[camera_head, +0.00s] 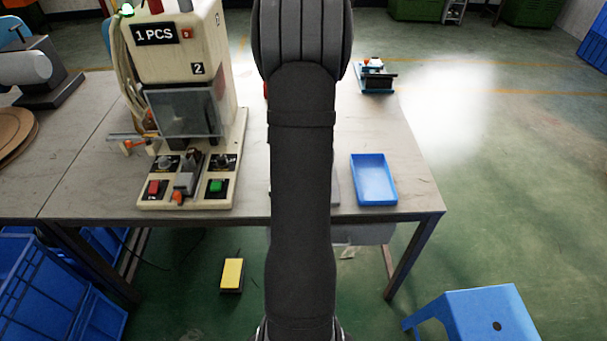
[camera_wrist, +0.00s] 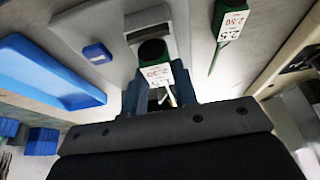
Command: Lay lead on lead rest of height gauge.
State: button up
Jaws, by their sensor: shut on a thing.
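In the wrist view, my gripper (camera_wrist: 158,92) shows as two blue-grey fingers pointing at the work surface. A small pale stick-like piece (camera_wrist: 172,97), perhaps the lead, shows between them; the rest of what is held is dark and hard to make out. Just beyond the fingertips is a green piece with a black round top and a white number label (camera_wrist: 157,73), in front of a light grey block (camera_wrist: 150,24) that may be the height gauge. I cannot tell whether the held piece touches it. The lead rest is not clear. In the head view, my arm hides the gripper.
A second green labelled piece (camera_wrist: 232,22) lies to the right. A blue tray (camera_head: 373,180) is on the table's right side, with a blue device (camera_head: 375,78) behind it. A cream machine (camera_head: 185,75) stands left of my arm. The bench top between tray and device is clear.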

jog(key=shift+f, duration=0.1)
jog(key=o, duration=1)
jog(key=shift+o, duration=0.2)
jog(key=v, duration=1.2)
jog(key=x, duration=1.2)
